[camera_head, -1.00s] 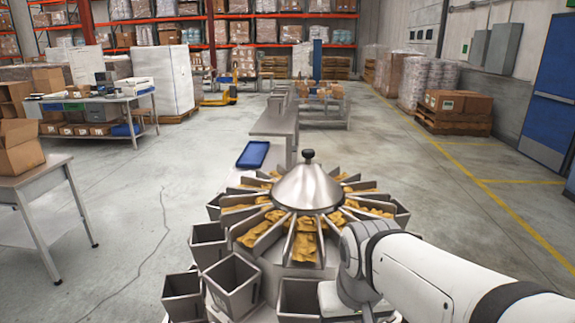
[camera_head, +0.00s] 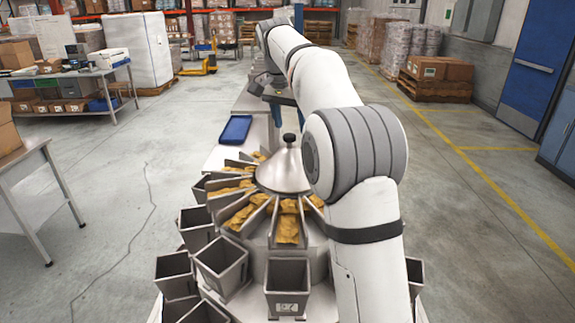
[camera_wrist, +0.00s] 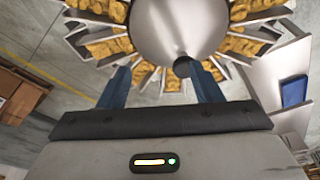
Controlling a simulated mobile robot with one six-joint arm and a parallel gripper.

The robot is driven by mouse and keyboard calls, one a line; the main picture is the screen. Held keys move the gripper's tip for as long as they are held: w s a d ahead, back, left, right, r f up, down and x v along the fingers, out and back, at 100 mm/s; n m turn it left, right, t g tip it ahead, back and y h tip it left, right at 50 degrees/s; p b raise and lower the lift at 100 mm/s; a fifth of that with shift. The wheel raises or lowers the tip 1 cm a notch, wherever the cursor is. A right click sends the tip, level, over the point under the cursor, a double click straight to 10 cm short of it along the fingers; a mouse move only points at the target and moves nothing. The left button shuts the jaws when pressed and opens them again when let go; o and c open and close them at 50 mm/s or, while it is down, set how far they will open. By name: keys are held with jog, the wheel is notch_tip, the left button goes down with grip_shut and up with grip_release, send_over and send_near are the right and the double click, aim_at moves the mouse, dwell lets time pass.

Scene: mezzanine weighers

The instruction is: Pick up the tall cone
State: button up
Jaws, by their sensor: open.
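The tall cone (camera_head: 282,172) is a smooth steel cone with a black knob on top. It stands upright at the centre of the round weigher (camera_head: 262,225), and my arm covers its right side in the head view. In the wrist view the cone (camera_wrist: 165,28) fills the top middle, with its dark knob between the lines of my fingers, nearer the right one. My gripper (camera_head: 287,116) is open and empty, its two blue fingers pointing down above the cone. The gripper (camera_wrist: 160,72) also shows in the wrist view, apart from the cone.
Sloped metal trays with yellow-brown food (camera_head: 288,228) ring the cone. Several grey buckets (camera_head: 222,262) hang around the weigher below. A blue tray (camera_head: 235,129) lies behind it. Benches stand at left, and open floor lies on both sides.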

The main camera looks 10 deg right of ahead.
aim_at(289, 135)
jog(key=shift+w+d+f+m, duration=0.2)
jog(key=shift+w+f+m, duration=0.2)
jog(key=shift+w+f, duration=0.7)
jog(key=shift+w+d+f+m, duration=0.15)
jog(key=shift+w+f+m, duration=0.25)
jog(key=shift+w+f, duration=0.7)
jog(key=shift+w+d+f+m, duration=0.2)
jog(key=shift+w+f+m, duration=0.4)
jog(key=shift+f, duration=0.85)
jog(key=shift+w, duration=0.1)
grip_shut()
